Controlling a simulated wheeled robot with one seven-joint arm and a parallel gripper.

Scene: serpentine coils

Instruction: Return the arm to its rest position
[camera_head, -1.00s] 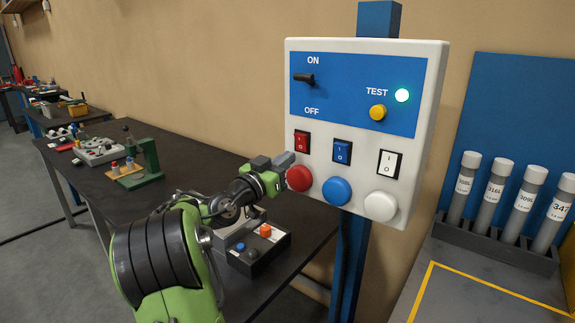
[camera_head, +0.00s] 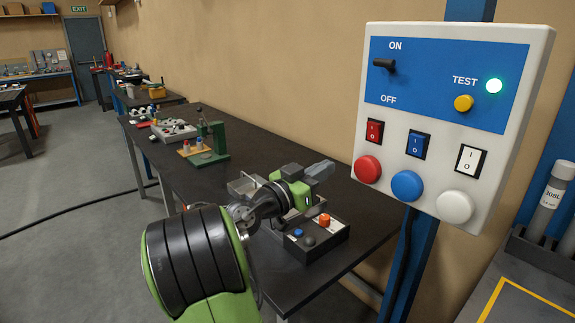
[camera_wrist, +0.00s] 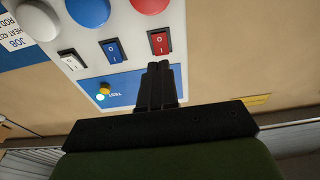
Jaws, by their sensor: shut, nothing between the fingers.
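My gripper (camera_head: 322,170) is shut and empty in the head view, over the dark workbench and just left of the white control panel (camera_head: 345,130). A gap shows between the fingers and the red round button (camera_head: 367,169). In the wrist view my gripper (camera_wrist: 158,70) has its fingers together, with the panel behind them upside down. My green and black arm reaches in from the bottom of the head view. The panel's green TEST lamp (camera_head: 494,86) is lit. The black lever (camera_head: 384,64) points left, between ON and OFF.
A black button box (camera_head: 318,243) sits on the workbench (camera_head: 270,285) below my gripper. A green press (camera_head: 215,138) stands farther back. A blue post (camera_head: 408,260) carries the panel. Grey tubes (camera_head: 548,205) stand at the right. Open floor lies left.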

